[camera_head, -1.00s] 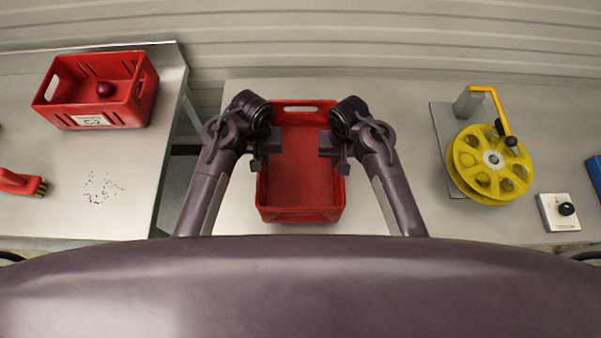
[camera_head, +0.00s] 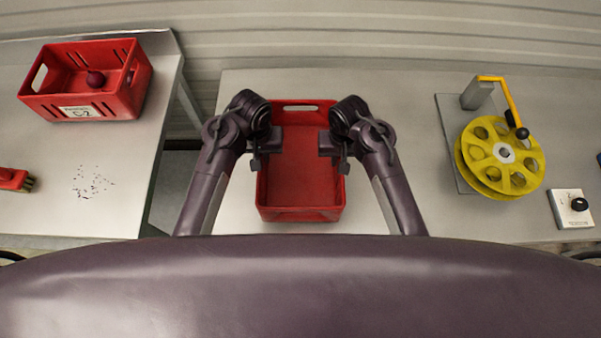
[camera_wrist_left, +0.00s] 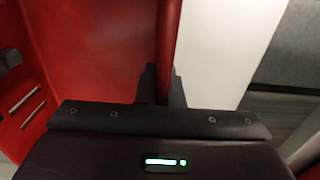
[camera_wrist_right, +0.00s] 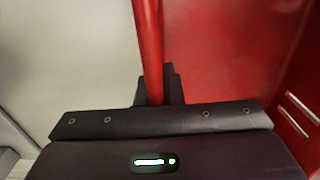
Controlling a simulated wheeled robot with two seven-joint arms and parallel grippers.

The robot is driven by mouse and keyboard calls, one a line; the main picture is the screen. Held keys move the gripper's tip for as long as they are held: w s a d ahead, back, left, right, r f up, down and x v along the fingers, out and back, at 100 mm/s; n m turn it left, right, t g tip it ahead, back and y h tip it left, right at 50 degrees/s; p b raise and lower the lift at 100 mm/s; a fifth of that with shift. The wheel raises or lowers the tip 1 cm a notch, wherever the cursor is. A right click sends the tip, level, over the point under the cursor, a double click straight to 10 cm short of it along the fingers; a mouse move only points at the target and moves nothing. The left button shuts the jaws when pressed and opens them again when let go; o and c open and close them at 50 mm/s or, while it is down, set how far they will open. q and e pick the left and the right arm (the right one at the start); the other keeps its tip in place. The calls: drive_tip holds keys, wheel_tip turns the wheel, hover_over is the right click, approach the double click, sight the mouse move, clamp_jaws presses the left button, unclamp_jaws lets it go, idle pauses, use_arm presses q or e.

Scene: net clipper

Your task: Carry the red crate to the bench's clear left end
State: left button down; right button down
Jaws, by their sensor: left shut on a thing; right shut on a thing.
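The red crate (camera_head: 302,180) is in the middle of the head view, between my two arms, and its inside looks empty. My left gripper (camera_head: 258,155) is shut on its left wall and my right gripper (camera_head: 342,157) is shut on its right wall. The left wrist view shows the crate wall (camera_wrist_left: 166,45) between the fingers, and the right wrist view shows the other wall (camera_wrist_right: 150,45) gripped likewise. The grey bench (camera_head: 405,110) lies below and around the crate. Whether the crate touches it is not clear.
A yellow reel (camera_head: 500,157) with a crank stands to the right, beside a switch box (camera_head: 571,208).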

use_arm(q)
drive_tip(key=c, duration=1.6)
unclamp_jaws()
drive_tip(key=shift+s+f, duration=0.1)
use_arm(e)
drive_tip(key=c, duration=1.6)
unclamp_jaws()
drive_tip(key=shift+s+f, duration=0.1)
use_arm(q)
drive_tip(key=shift+o, duration=0.2)
use_arm(e)
drive_tip(key=shift+o, duration=0.2)
use_arm(q)
drive_tip(key=shift+r, duration=0.35)
wheel_tip(320, 180, up, 6)
drive_tip(key=shift+r, duration=0.4)
use_arm(e)
wheel_tip(320, 180, up, 7)
drive_tip(key=shift+r, duration=0.25)
